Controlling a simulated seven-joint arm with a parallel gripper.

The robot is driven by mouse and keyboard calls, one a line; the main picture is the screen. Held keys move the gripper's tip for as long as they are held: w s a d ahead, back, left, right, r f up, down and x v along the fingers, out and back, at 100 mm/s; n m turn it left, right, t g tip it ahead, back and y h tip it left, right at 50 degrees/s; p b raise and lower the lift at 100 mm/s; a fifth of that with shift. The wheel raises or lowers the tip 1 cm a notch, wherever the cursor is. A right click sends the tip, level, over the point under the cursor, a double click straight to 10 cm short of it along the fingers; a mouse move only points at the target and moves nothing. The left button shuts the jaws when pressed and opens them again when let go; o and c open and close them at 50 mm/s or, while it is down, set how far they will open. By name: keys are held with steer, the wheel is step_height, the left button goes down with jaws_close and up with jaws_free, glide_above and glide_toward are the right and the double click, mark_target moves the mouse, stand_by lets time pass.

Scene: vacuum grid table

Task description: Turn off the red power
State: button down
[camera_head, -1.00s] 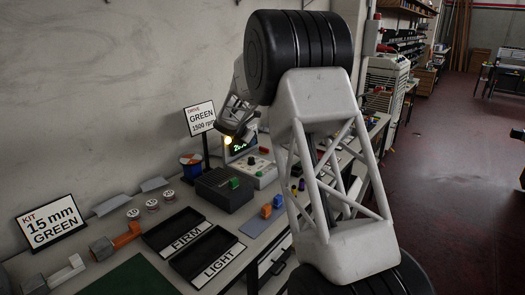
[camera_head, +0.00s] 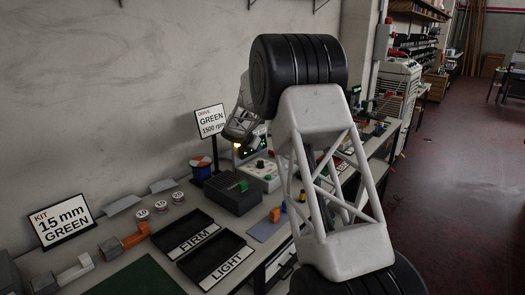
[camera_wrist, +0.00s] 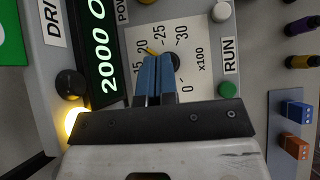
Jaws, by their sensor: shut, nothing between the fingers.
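The drive unit (camera_head: 262,181) stands on the bench in the head view, behind my arm. In the wrist view its panel shows sideways, with a lit green display (camera_wrist: 106,60) whose visible text starts with 2000. A green button (camera_wrist: 228,90) sits by the RUN label.
A black knob (camera_wrist: 70,84) and a glowing yellow lamp (camera_wrist: 73,121) lie left of my fingers. Blue (camera_wrist: 298,108) and orange (camera_wrist: 293,145) blocks are at the right. A dark box (camera_head: 232,197) stands beside the drive unit.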

steer(key=x, duration=1)
steer(key=shift+w+d, duration=0.35)
steer(key=shift+d, duration=0.05)
steer(key=shift+w+d+r, duration=0.1)
steer(key=shift+w+d, duration=0.85)
